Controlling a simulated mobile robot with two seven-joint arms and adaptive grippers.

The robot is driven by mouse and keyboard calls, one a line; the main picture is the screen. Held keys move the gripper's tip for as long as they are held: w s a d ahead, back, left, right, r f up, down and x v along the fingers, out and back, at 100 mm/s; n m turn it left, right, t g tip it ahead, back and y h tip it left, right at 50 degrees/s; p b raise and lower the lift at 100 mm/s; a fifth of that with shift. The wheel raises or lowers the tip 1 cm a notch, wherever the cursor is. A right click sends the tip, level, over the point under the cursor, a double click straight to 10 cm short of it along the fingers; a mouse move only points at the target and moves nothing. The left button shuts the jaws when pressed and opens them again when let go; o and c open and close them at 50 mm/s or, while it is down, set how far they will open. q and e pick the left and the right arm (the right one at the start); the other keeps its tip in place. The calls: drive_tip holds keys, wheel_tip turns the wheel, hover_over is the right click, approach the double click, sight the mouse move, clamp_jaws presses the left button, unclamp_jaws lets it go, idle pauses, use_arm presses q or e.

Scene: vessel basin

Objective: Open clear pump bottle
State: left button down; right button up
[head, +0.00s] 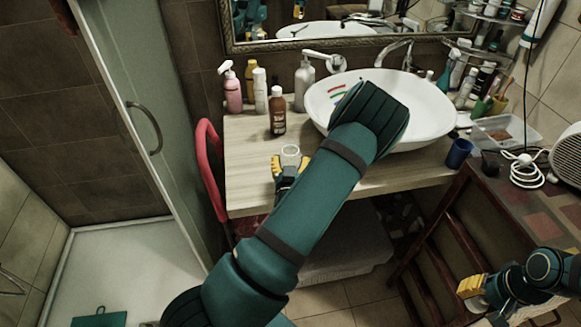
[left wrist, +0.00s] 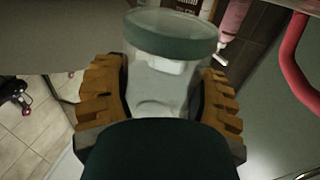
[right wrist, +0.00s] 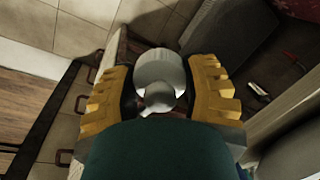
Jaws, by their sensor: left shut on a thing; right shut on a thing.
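The clear pump bottle (head: 290,151) is at the front edge of the wooden counter, in my left gripper (head: 283,167). In the left wrist view its see-through body (left wrist: 165,75) sits between the yellow fingers, with a round rim and no pump on it. My right gripper (head: 473,290) is low at the far right, away from the bottle. In the right wrist view it is shut on a pale round piece (right wrist: 160,72) that looks like the bottle's pump top. The lower part of this piece is hidden by my gripper.
A brown bottle (head: 278,112), a pink pump bottle (head: 232,92) and a white pump bottle (head: 304,80) stand behind on the counter. The white basin (head: 430,118) is at right. A red chair (head: 211,165) stands left of the counter. The counter's front left is clear.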

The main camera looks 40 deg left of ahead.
use_arm(q)
drive_tip(key=shift+f, duration=0.75)
use_arm(e)
drive_tip(key=s+a+f+m+t+y, duration=0.1)
drive_tip(key=s+a+f, duration=0.3)
drive_tip(key=s+f, duration=0.7)
drive_tip(key=shift+s+f+m+t+y, duration=0.25)
drive_tip(key=shift+f+m+y, duration=0.2)
drive_tip(key=shift+f, duration=0.25)
drive_tip(key=shift+w, duration=0.1)
use_arm(q)
drive_tip(key=shift+f+b, duration=0.3)
drive_tip(key=shift+b, duration=0.2)
drive_tip(key=shift+c, duration=0.3)
unclamp_jaws()
drive_tip(key=shift+r, duration=0.1)
use_arm(e)
drive_tip(key=shift+f, duration=0.2)
